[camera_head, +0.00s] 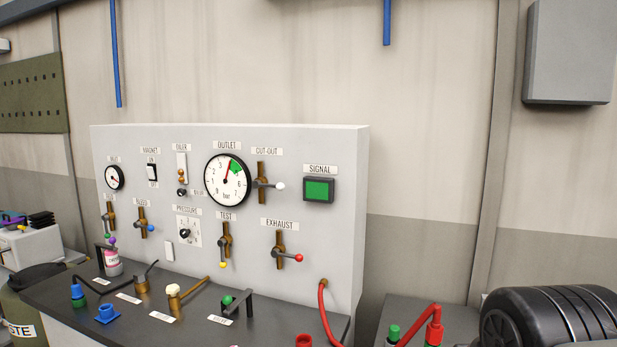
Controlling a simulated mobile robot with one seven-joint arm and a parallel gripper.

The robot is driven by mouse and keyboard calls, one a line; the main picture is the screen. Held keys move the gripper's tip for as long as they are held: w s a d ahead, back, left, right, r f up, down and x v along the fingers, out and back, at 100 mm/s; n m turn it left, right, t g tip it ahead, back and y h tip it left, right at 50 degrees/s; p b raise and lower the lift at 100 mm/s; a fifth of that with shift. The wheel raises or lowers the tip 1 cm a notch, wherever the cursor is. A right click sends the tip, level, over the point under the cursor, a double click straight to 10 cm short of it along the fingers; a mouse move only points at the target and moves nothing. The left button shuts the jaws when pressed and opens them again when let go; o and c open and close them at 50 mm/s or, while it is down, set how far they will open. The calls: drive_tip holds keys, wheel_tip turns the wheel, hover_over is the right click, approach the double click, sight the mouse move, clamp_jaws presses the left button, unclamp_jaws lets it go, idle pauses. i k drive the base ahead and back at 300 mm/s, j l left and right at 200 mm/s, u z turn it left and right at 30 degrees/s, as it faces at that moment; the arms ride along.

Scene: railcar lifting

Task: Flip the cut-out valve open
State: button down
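The cut-out valve (262,183) is on the light grey panel, under its "CUT-OUT" label and right of the outlet gauge. Its brass body stands vertical. Its lever points right, across the body, and ends in a white knob (281,186). The outlet gauge (227,180) has its needle pointing up, close to the green sector. My gripper is not in view, and nothing covers the valve.
The green signal lamp (319,189) is right of the valve. The test valve (226,242) and red-knobbed exhaust valve (281,250) sit below. The dark bench top (190,322) holds several fittings. A red hose (322,310) rises at the panel's lower right.

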sight(256, 184)
drive_tip(key=k+j, duration=0.15)
drive_tip(key=j, duration=0.2)
drive_tip(key=k+j, duration=0.15)
drive_tip(key=j, duration=1.3)
drive_tip(key=i+j, duration=0.9)
drive_tip(key=i, duration=0.35)
drive_tip(key=z, duration=0.05)
